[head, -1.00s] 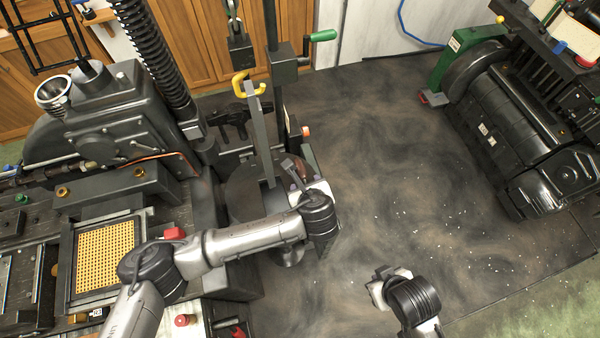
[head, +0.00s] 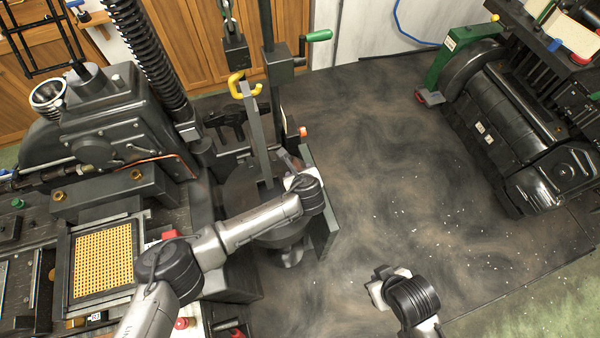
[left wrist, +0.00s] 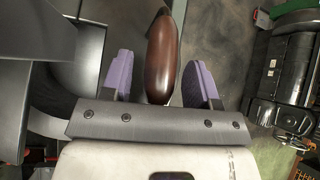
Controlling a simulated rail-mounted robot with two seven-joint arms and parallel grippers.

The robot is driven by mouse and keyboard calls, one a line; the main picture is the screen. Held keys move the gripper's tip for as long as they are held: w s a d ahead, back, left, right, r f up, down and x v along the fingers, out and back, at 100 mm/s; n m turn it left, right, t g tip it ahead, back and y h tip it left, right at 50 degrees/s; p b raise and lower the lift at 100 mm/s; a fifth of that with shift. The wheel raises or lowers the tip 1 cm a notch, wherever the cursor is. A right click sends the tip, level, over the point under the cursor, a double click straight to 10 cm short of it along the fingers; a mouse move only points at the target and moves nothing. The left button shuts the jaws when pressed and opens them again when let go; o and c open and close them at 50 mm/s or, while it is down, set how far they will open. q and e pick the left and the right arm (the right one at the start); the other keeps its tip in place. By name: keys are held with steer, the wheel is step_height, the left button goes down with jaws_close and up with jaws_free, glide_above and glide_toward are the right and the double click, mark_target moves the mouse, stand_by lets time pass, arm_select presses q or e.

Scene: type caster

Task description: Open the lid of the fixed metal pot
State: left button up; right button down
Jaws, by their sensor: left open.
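The fixed metal pot (head: 238,187) is a dark round body beside the machine at left of centre in the head view; my left arm crosses over its front. Its lid cannot be told apart clearly. A dark brown rounded handle (left wrist: 162,52) stands between the two purple fingers of my left gripper (left wrist: 160,82) in the left wrist view. Gaps show on both sides of the handle, so the gripper is open around it. In the head view my left gripper (head: 291,162) is at the pot's right side. My right arm's end (head: 378,291) is low over the floor; its fingers are not clear.
A chain block with a yellow hook (head: 238,84) and upright bars stand behind the pot. A dark flat plate (head: 326,222) is right of it. A large machine (head: 110,120) fills the left. A motor (head: 490,120) is far right; floor between is clear.

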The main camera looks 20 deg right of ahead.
mark_target(297, 163)
arm_select(q)
jaws_close()
steer(key=shift+w+r+p, duration=0.1)
steer(key=shift+r+p, duration=0.2)
steer(key=r+p, duration=0.1)
steer(key=w+r+g+p, duration=0.1)
steer(key=shift+w+a+r+p, duration=0.1)
steer(key=shift+r+p, duration=0.1)
steer(key=shift+p, duration=0.15)
steer(key=w+r+g, duration=0.2)
steer(key=shift+w+p, duration=0.35)
steer(key=shift+w, duration=0.05)
steer(key=shift+w+r+g, duration=0.45)
steer(key=shift+r+g, duration=0.05)
steer(key=shift+g, duration=0.1)
